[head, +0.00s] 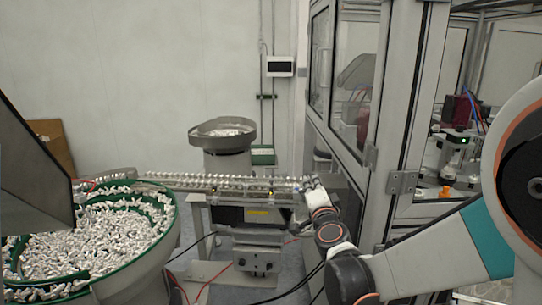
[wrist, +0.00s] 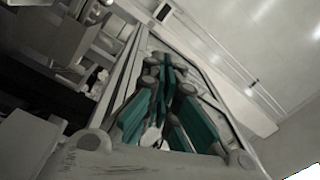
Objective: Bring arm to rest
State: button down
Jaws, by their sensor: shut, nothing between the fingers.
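My arm reaches in from the right of the head view, with a teal band on its near link. It bends at dark joints and its far end lies beside the right end of the feeder track (head: 225,182). My gripper (head: 310,182) is small there and its fingers are hard to make out. In the wrist view my gripper (wrist: 168,78) shows its teal-padded fingers drawn together, shut and empty. The wrist view is tilted, with part of a machine behind the fingers.
A large green-rimmed bowl (head: 172,218) full of small silvery parts stands at the left. A smaller metal bowl feeder (head: 222,143) is behind the track. A framed machine enclosure (head: 408,130) stands close to my arm on the right. Cables hang below the track.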

jog(key=s+a+r+n+g+y, duration=0.1)
jog(key=s+n+g+y, duration=0.1)
jog(key=s+n, duration=0.35)
jog(key=s+a+r+n+g+y, duration=0.1)
jog(key=s+a+n+g+y, duration=0.15)
jog(key=s, duration=0.55)
jog(key=s+d+f+n+g+h, duration=0.1)
jog(key=s+d+f+g, duration=0.1)
jog(key=s, duration=0.5)
jog(key=s+d+f+n+g+h, duration=0.2)
jog(key=s+d+f, duration=0.2)
jog(key=s, duration=0.3)
jog(key=s+d+f+n+g+h, duration=0.1)
jog(key=s+d+f, duration=0.3)
jog(key=s, duration=0.4)
jog(key=shift+f+n+g+h, duration=0.15)
jog(key=shift+n+g+h, duration=0.3)
jog(key=shift+g, duration=0.4)
